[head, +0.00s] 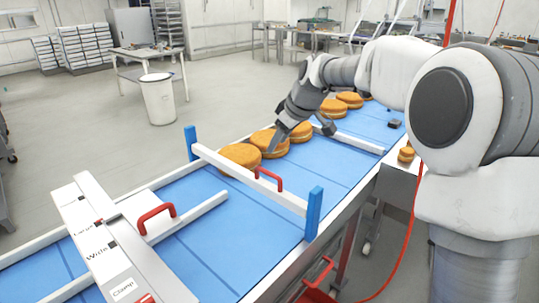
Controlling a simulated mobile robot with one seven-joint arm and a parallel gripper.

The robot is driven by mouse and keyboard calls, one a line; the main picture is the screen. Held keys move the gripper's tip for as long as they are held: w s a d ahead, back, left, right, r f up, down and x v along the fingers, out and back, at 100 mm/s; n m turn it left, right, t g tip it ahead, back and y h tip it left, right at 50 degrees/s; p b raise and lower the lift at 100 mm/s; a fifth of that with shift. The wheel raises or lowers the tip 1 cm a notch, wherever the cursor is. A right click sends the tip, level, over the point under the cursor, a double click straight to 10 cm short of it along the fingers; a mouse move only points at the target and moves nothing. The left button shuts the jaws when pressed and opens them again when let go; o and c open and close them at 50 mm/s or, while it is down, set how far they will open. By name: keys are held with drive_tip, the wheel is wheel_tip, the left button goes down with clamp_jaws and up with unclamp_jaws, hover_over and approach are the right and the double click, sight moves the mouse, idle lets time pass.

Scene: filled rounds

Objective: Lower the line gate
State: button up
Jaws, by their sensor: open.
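The line gate (230,168) is a white bar spanning the blue conveyor belt (210,232) between a blue post (190,143) on the left and a blue post (314,214) on the right. It has a red handle (268,179) near its middle. The bar crosses partway up the posts; its exact height over the belt is hard to tell. My gripper (301,136) is open and angled down over the cakes, behind the gate and apart from the handle. Its fingers partly cover the cakes.
Several round filled cakes (240,157) line the belt behind the gate. White rails (350,140) run along it. In front, a white labelled panel (112,245) stands beside another red handle (156,214). A white bin (158,98) stands on the floor.

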sight(267, 171)
drive_tip(key=shift+g+h, duration=0.3)
drive_tip(key=shift+h, duration=0.6)
drive_tip(key=p+x, duration=0.1)
drive_tip(key=x, duration=0.4)
drive_tip(key=w+p+x, duration=0.1)
drive_tip(key=p+x, duration=0.1)
drive_tip(key=x, duration=0.3)
drive_tip(key=p+x, duration=0.1)
drive_tip(key=x, duration=0.4)
drive_tip(key=shift+w+a, duration=0.25)
drive_tip(key=shift+w, duration=0.15)
drive_tip(key=shift+m, duration=0.3)
drive_tip(key=shift+c, duration=0.2)
clamp_jaws()
